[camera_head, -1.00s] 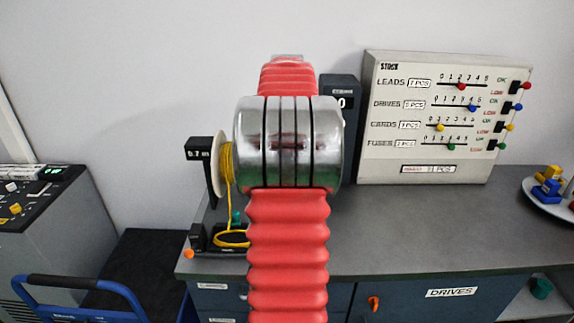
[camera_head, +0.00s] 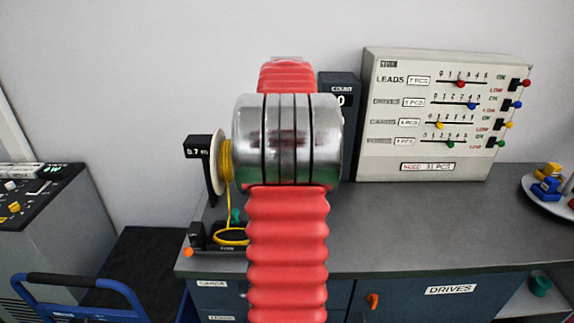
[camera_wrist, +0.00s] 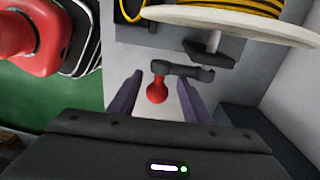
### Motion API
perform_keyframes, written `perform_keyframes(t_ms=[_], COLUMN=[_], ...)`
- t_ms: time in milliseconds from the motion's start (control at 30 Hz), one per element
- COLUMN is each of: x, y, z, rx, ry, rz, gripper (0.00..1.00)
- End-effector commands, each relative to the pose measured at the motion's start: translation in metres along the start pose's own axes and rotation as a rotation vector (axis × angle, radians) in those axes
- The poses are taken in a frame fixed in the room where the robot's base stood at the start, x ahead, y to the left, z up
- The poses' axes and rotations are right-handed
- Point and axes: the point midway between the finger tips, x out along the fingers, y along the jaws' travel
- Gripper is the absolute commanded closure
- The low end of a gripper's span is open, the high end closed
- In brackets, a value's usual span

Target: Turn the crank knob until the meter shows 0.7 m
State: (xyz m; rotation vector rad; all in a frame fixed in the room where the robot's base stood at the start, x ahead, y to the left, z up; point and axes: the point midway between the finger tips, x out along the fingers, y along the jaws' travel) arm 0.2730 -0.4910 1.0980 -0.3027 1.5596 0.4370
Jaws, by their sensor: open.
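The red crank knob (camera_wrist: 156,91) shows in the wrist view on the end of a dark crank arm (camera_wrist: 187,69), below the spool's white disc (camera_wrist: 235,22). My gripper (camera_wrist: 160,77) is open, with one finger to each side of the knob and gaps visible; whether either finger touches it, I cannot tell. In the head view the spool (camera_head: 218,166) holds yellow wire, and the small black meter (camera_head: 198,147) beside it appears to read 0.7 m. The knob and my gripper are hidden there behind my arm.
The spool stands at the left end of a grey bench (camera_head: 430,220). A black count display (camera_head: 346,100) and a white stock board (camera_head: 440,115) stand behind. A blue-handled cart (camera_head: 80,285) and a control console (camera_head: 45,220) are at the left.

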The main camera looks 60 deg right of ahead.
Motion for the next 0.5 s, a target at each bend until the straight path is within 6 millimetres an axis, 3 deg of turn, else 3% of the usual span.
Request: perform_keyframes(t_ms=[267,500], x=[-0.016,-0.051], y=[-0.001,-0.001], z=[0.001,0.001], rx=[0.0,0.0], ry=[-0.001,0.0], rz=[-0.001,-0.003], gripper=[0.55,0.55])
